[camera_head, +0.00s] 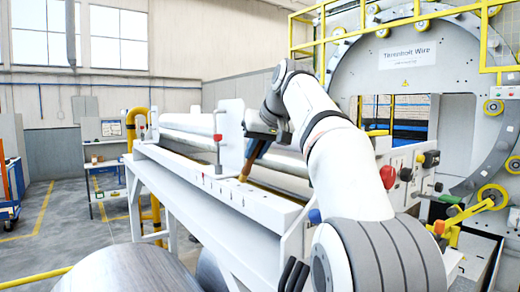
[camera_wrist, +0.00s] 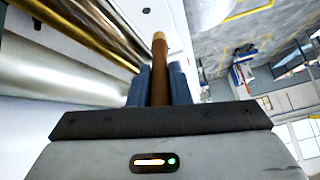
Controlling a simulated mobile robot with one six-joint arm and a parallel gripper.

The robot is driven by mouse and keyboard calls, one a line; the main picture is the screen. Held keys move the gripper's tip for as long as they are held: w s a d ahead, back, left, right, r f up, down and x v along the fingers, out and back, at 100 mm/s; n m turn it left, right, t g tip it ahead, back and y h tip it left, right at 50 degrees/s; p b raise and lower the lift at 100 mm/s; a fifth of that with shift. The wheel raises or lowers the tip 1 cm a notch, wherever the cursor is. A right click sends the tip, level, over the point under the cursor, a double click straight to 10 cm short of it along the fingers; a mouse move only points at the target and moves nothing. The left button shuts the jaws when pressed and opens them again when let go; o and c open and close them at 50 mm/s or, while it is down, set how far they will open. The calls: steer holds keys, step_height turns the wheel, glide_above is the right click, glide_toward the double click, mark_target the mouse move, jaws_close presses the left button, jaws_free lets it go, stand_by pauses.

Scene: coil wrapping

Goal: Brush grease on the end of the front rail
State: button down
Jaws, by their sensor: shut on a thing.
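My gripper (camera_head: 259,146) is shut on a brown-handled brush (camera_wrist: 160,70) between its two blue-grey fingers. The brush points down and its tan tip shows in the wrist view. In the head view the brush (camera_head: 246,168) hangs over the long white front rail (camera_head: 190,169) of the machine bed, about midway along it. The tip is at or just above the rail's top; I cannot tell if it touches. A shiny brass-coloured bar (camera_wrist: 93,30) runs beside the brush in the wrist view. No grease is clearly visible.
Silver rollers (camera_head: 187,138) lie behind the rail, with a white upright plate (camera_head: 231,135) between them. A large grey ring machine (camera_head: 380,75) stands at the right. Large metal coils (camera_head: 125,272) lie below in front. Open floor (camera_head: 50,225) is at the left.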

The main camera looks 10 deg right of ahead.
steer(key=shift+f+b, duration=0.55)
steer(key=shift+f, duration=0.15)
stand_by(0.5)
